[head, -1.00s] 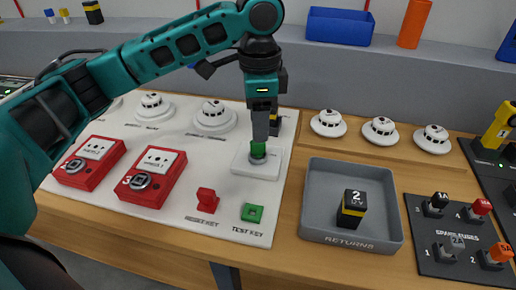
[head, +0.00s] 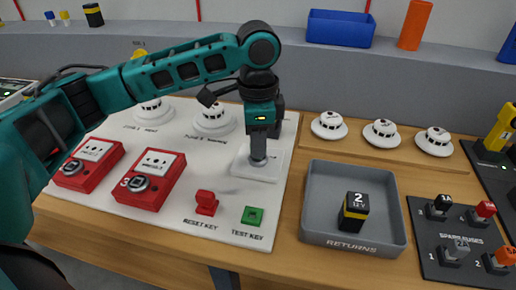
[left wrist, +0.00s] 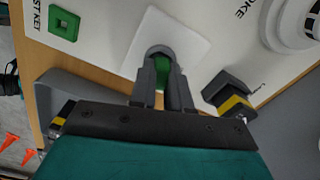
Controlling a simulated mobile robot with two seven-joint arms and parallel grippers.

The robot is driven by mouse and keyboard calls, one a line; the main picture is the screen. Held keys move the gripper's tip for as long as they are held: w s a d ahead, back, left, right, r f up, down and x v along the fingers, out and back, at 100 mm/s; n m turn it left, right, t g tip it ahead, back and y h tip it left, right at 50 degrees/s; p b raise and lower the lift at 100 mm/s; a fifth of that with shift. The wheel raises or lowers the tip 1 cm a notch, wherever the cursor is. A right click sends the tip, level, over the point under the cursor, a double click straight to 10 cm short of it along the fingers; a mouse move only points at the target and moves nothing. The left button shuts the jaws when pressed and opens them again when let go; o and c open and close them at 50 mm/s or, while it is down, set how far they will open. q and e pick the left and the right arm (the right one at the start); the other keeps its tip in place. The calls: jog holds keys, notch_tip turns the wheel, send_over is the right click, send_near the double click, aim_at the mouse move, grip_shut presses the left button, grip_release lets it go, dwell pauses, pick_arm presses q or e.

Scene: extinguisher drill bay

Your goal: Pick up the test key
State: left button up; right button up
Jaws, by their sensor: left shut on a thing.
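The green test key (left wrist: 159,66) shows between my left fingers in the left wrist view, over a white square plate (left wrist: 188,40). In the head view the key is hidden behind the fingers, and the plate (head: 240,168) shows below them. My left gripper (head: 258,160) points straight down and is shut on the key; it also shows in the left wrist view (left wrist: 161,85). I cannot tell whether the key is clear of the plate. A green square holder (head: 252,216) with a hole sits by the TEST KEY label. My right gripper is not in view.
A red reset key (head: 206,203) stands near the board's front. Two red call points (head: 150,181) are at left. A grey RETURNS tray (head: 312,225) holds a black-and-yellow block (head: 354,212). A fuse panel (head: 440,273) is at right.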

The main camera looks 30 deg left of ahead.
pick_arm(q)
grip_shut()
